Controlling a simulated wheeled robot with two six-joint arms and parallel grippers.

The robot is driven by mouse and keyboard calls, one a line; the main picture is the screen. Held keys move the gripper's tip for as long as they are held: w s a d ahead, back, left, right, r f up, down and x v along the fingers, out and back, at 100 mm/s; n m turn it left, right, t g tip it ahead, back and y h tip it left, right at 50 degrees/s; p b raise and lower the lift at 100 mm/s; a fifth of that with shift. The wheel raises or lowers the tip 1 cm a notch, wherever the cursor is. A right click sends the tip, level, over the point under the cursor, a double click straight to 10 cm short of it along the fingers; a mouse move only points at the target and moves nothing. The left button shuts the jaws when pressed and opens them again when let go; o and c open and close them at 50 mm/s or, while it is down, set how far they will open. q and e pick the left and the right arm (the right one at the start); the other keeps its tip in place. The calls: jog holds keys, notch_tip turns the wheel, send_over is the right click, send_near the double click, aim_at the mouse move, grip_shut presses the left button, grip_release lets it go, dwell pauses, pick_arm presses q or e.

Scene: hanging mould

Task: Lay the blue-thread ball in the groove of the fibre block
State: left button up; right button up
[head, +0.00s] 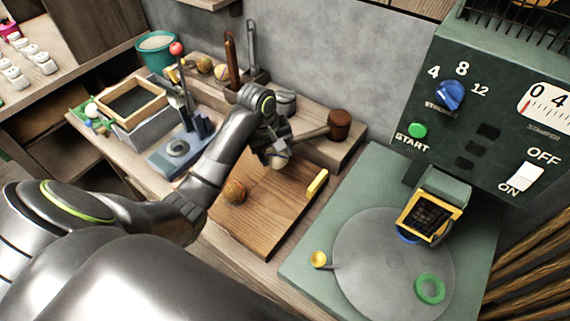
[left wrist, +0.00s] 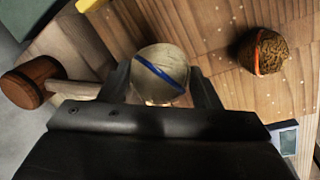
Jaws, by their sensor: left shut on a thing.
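My left gripper (head: 277,156) is shut on the blue-thread ball (left wrist: 160,72), a pale ball with a blue band around it. In the left wrist view the ball sits between the two fingers (left wrist: 165,90). In the head view the gripper largely hides it, over the far part of a wooden board (head: 262,215). A brown, rough ball (head: 234,191) lies on the board, to the left of the gripper. In the left wrist view this ball (left wrist: 263,52) shows an orange band. I cannot make out the fibre block or its groove for certain. My right gripper is not in view.
A mallet (head: 339,124) lies behind the board. A yellow bar (head: 317,184) is at the board's right edge. A blue-grey press (head: 181,149) and wooden frame (head: 132,104) stand left. A green machine with a round plate (head: 385,270) stands right. The board's near part is clear.

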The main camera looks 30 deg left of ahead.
aim_at(276, 166)
pick_arm(q)
notch_tip(276, 166, down, 6)
jog(key=shift+r, duration=0.15)
jog(key=w, duration=0.3)
jog(key=shift+w+d, duration=0.2)
jog(key=shift+d, duration=0.15)
jog(key=shift+w+f, duration=0.25)
jog(key=shift+f, duration=0.45)
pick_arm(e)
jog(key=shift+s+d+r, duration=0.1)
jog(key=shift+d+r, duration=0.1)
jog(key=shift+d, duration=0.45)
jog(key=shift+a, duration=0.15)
pick_arm(q)
jog(key=shift+f, duration=0.3)
jog(key=o, duration=1)
